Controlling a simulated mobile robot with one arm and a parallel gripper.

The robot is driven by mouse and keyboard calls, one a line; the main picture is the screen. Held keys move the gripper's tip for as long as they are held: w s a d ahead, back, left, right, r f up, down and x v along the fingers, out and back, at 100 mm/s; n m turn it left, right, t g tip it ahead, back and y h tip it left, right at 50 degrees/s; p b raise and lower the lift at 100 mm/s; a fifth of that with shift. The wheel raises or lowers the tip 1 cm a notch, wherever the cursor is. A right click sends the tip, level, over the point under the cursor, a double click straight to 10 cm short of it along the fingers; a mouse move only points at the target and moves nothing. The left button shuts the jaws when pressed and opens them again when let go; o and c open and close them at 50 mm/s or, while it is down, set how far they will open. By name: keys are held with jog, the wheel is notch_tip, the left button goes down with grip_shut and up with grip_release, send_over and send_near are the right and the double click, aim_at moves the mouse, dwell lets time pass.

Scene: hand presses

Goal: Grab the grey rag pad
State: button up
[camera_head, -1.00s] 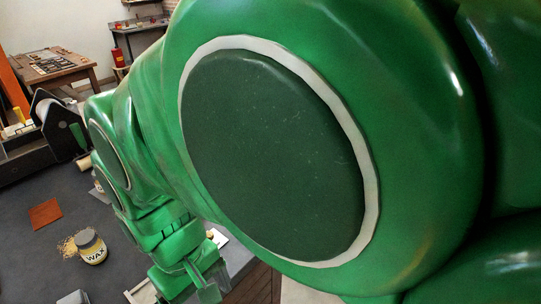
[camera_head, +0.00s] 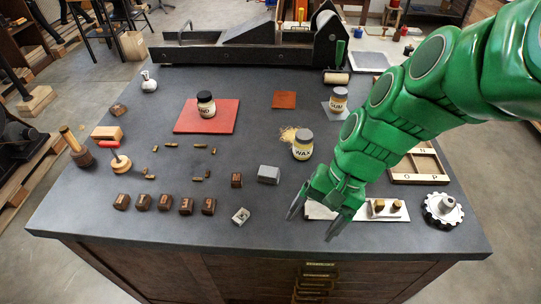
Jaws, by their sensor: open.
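A small grey block-shaped piece (camera_head: 269,174) lies on the dark table, right of the centre and in front of the wax jar (camera_head: 302,144). It looks like the grey rag pad, though its cloth texture is too small to make out. My gripper (camera_head: 312,224) is open, with its two fingers apart and pointing toward the table's front edge. It is to the right of the grey piece and nearer the front, apart from it. The grey piece is in full view.
A white plate with small pieces (camera_head: 385,209) lies partly under my arm. Dark letter blocks (camera_head: 165,203) stand in a row at left. A small metal piece (camera_head: 241,215) is left of my gripper. A press (camera_head: 255,45) spans the back.

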jog(key=w+a+f+m+y, duration=0.2)
jog(key=w+m+y, duration=0.1)
jog(key=w+m, duration=0.15)
jog(key=w+a+f+m+y, duration=0.2)
jog(key=w+a+m+y, duration=0.1)
jog(key=w, duration=0.3)
jog(key=m+t+y, duration=0.3)
jog(key=m+t, duration=0.2)
jog(key=m, duration=0.4)
send_near(272, 172)
jog(key=x, duration=0.2)
jog(key=shift+s+a+f+n, duration=0.15)
jog(key=shift+a+n, duration=0.1)
jog(key=shift+a, duration=0.1)
jog(key=shift+a+f, duration=0.2)
jog(key=shift+a, duration=0.05)
jog(key=shift+x, duration=3.55)
jog(key=c, duration=1)
jog(key=shift+r, duration=0.1)
jog(key=shift+c, duration=0.2)
